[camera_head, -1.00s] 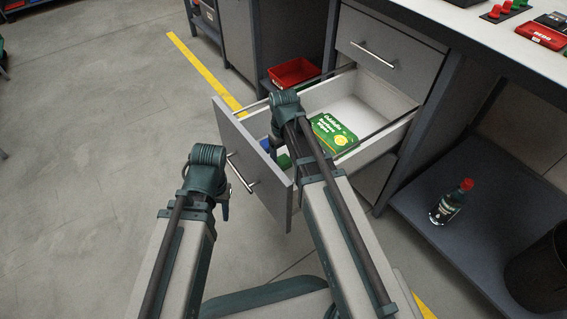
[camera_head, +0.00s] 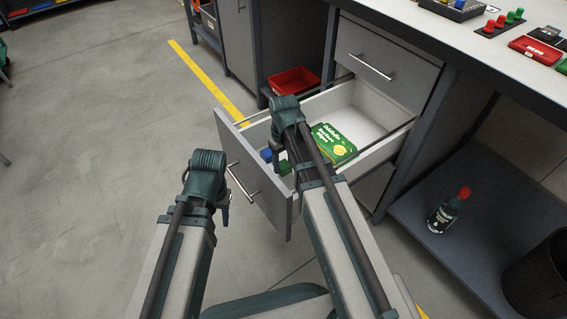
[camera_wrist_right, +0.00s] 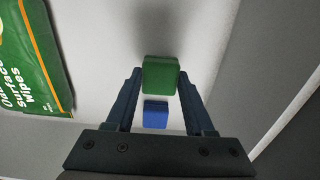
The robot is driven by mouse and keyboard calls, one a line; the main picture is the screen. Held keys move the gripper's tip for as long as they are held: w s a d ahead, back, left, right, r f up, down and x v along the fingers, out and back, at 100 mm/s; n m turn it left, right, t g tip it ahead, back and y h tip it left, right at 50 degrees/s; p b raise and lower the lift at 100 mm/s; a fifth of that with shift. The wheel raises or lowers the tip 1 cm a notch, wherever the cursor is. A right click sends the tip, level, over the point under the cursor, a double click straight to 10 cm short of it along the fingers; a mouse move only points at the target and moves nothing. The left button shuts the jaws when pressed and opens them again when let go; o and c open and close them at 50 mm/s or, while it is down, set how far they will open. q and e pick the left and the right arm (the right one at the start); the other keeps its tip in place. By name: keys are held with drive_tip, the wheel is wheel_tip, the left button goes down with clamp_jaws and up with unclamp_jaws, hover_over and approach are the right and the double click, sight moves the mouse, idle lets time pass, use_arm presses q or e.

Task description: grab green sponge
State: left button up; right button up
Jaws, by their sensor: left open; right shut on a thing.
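The green sponge (camera_wrist_right: 160,76) is between the fingertips of my right gripper (camera_wrist_right: 160,85) in the right wrist view, and the fingers are shut on it. In the head view the sponge (camera_head: 284,168) shows partly beside my right arm, inside the open drawer. That arm hides most of the right gripper (camera_head: 279,150). My left gripper (camera_head: 223,205) is open and empty outside the drawer, left of its front; its fingers are mostly hidden by the wrist.
A blue block (camera_wrist_right: 155,114) lies near the sponge in the drawer (camera_head: 376,113). A green wipes pack (camera_head: 333,142) lies beside them. A red bin (camera_head: 292,80) stands behind the drawer. A red-capped bottle (camera_head: 446,212) stands on the lower shelf at right.

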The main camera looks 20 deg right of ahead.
sight(284, 165)
wheel_tip(284, 165, up, 8)
drive_tip(key=p, duration=0.7)
